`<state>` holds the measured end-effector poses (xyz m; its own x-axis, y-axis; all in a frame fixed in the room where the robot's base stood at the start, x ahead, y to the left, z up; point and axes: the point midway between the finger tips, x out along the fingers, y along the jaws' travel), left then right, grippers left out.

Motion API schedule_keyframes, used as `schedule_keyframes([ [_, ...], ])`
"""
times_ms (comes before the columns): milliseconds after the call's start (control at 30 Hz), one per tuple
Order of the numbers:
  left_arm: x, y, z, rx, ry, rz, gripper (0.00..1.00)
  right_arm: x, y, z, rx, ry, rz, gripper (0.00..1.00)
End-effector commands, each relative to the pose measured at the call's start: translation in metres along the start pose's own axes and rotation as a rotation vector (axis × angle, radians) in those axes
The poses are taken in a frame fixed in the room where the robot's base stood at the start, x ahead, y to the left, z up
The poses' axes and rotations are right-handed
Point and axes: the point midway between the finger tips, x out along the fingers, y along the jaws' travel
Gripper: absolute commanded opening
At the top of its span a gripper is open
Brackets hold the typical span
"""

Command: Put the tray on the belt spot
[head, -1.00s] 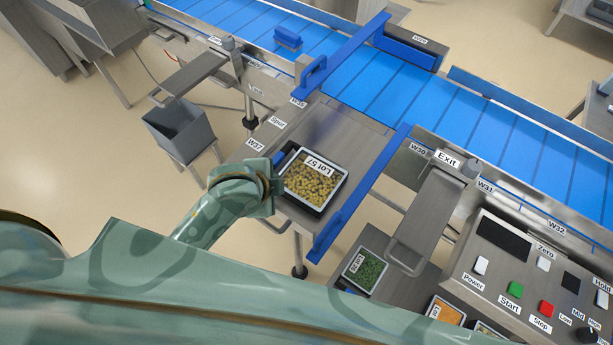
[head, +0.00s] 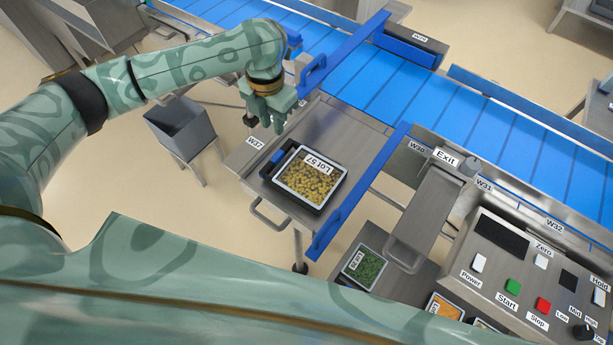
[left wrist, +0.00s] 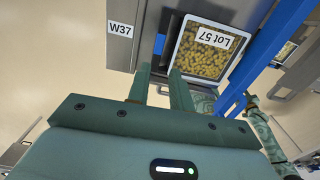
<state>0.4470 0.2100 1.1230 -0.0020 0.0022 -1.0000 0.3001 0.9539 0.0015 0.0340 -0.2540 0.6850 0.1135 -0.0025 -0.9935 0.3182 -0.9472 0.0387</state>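The tray (head: 327,199), dark with yellow pieces under a film marked Lot 57, sits on a steel side plate (head: 345,133). In the left wrist view the tray (left wrist: 180,50) lies just beyond the fingers. The blue belt (head: 385,80) runs across the back; no distinct spot is marked on it that I can make out. My left gripper (head: 268,124) is above the plate's left edge, up and left of the tray, pointing down. Its fingers (left wrist: 160,78) are apart and empty.
A blue guide bar (head: 360,190) runs along the plate's right side, and another with a handle (head: 314,75) stands at its back. A green-filled tray (head: 364,266) and an orange one (head: 443,308) sit lower. A button panel (head: 515,265) is at right.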

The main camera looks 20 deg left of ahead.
Motion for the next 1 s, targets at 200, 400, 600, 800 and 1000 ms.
schedule_keyframes([
  [200,0.059,-0.001,-0.001,-0.002,0.003,-0.002,0.22,0.015,-0.001,0.003,0.000,-0.003,-0.001,0.36],
  [400,0.083,-0.001,0.000,-0.002,-0.001,-0.002,0.22,0.020,-0.001,0.004,0.000,-0.004,-0.001,0.36],
  [600,0.105,0.000,-0.001,-0.003,0.000,-0.002,0.22,0.024,-0.002,0.004,0.001,-0.004,-0.002,0.36],
  [800,0.134,0.001,-0.001,-0.003,-0.003,-0.001,0.22,0.030,-0.004,0.005,0.003,-0.005,-0.005,0.36],
  [1000,0.136,0.001,-0.001,-0.002,-0.004,0.000,0.22,0.030,-0.006,0.004,0.004,-0.004,-0.006,0.36],
])
